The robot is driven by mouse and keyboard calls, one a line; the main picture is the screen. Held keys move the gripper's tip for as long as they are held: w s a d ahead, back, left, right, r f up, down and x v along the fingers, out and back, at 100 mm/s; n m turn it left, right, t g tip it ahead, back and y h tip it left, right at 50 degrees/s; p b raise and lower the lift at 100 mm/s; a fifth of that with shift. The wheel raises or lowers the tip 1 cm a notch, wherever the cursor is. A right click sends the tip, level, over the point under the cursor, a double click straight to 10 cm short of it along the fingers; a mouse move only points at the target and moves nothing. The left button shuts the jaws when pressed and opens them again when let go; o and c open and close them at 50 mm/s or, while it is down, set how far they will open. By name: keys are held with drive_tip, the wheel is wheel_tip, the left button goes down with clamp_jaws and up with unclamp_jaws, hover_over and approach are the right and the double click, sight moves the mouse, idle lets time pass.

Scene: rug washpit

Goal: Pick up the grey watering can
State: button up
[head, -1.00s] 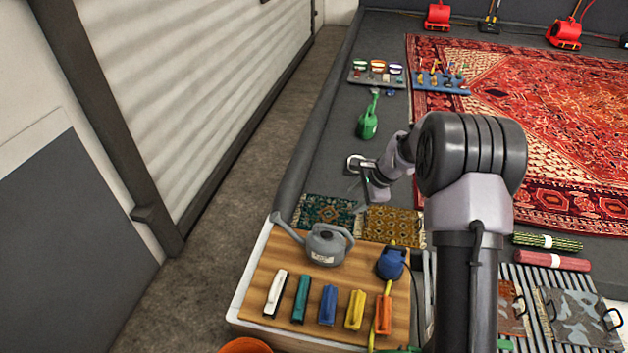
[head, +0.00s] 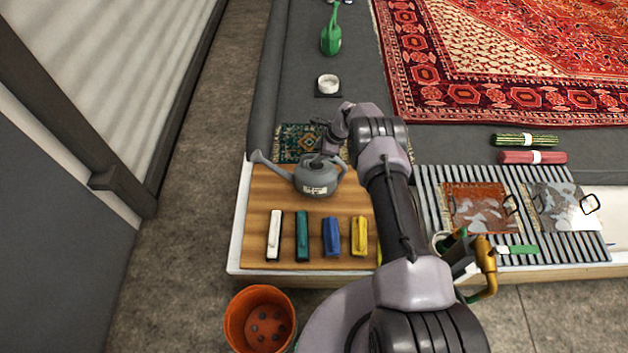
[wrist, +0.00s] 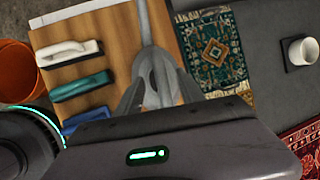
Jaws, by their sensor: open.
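The grey watering can (head: 320,182) stands upright on the wooden board (head: 262,190), its spout pointing left and a pale label on its front. My gripper (head: 322,158) is just above and behind the top of the can. In the wrist view the can (wrist: 147,30) runs down from the top centre, in line with the space between my open fingers (wrist: 158,92). Its lower part is partly hidden by the fingers and gripper body. I cannot tell whether the fingers touch it.
Several brushes, among them a white one (head: 274,235) and a yellow one (head: 359,236), lie in front of the can. A small patterned rug (head: 292,142) lies behind it. An orange pot (head: 258,318) stands on the floor.

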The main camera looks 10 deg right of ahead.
sight(315, 155)
drive_tip(key=b+x, duration=0.1)
drive_tip(key=x, duration=0.1)
drive_tip(key=shift+a+f, duration=0.1)
drive_tip(key=shift+f, duration=0.3)
drive_tip(key=shift+w+r, duration=0.1)
drive_tip(key=shift+r, duration=0.1)
drive_tip(key=shift+f, duration=0.3)
drive_tip(key=shift+c, duration=0.3)
clamp_jaws()
idle(0.9)
